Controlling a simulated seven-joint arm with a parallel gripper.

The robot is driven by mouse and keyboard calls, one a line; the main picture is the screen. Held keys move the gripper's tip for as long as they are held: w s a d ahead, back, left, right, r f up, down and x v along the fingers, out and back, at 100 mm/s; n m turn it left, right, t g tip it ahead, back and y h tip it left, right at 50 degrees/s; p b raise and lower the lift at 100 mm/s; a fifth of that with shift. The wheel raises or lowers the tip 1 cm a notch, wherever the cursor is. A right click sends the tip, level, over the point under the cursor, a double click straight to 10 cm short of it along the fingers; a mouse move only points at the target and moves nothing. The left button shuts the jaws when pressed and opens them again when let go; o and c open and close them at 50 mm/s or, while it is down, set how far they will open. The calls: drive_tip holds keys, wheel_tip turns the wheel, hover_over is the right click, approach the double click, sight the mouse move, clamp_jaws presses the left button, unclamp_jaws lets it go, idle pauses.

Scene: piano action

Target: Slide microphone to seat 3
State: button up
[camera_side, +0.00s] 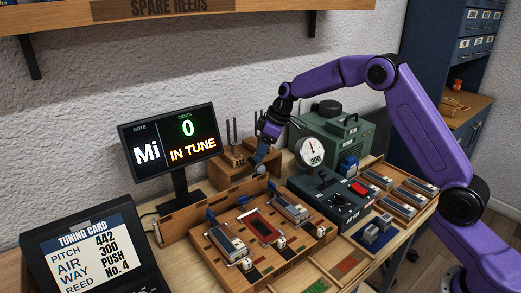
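My purple arm reaches in from the right, and its gripper (262,150) points down behind the wooden reed bench (285,247). A small blue-grey piece (260,168) shows just under the fingertips, at the far end of the bench's back rail (190,215). It may be the microphone, but it is too small to be sure. Whether the fingers touch or hold it cannot be told. The bench has several seats in a row, with reed blocks such as the left one (228,240) and the right one (290,208), and a red-framed piece (261,227) between. Seat numbers are not readable.
A monitor (170,143) reading "Mi, 0, IN TUNE" stands behind the bench on the left. A tuning card screen (92,250) is at front left. A round gauge (311,152), a green machine (335,130) and a dark control box (345,203) crowd the right.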

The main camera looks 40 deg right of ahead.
drive_tip(key=v, duration=1.7)
drive_tip(key=shift+r, duration=0.25)
drive_tip(key=s+a+f+n+g, duration=0.1)
drive_tip(key=s+a+f, duration=0.1)
drive_tip(key=s+a, duration=0.35)
drive_tip(key=s+a+f+g+h, duration=0.1)
drive_tip(key=s+a, duration=0.1)
drive_tip(key=s, duration=0.6)
drive_tip(key=s+a+f+n, duration=0.1)
drive_tip(key=s+a+f, duration=0.1)
drive_tip(key=s+a, duration=0.35)
drive_tip(key=s+d+f, duration=0.2)
drive_tip(key=s, duration=0.5)
drive_tip(key=s+d+f+n+h, duration=0.1)
drive_tip(key=s+d+f, duration=0.1)
drive_tip(key=s, duration=0.6)
drive_tip(key=s+d+f+g, duration=0.1)
drive_tip(key=s+d+f, duration=0.2)
drive_tip(key=s, duration=0.5)
drive_tip(key=shift+s+d+n+h, duration=0.2)
drive_tip(key=shift+n+h, duration=0.1)
drive_tip(key=shift+h, duration=0.1)
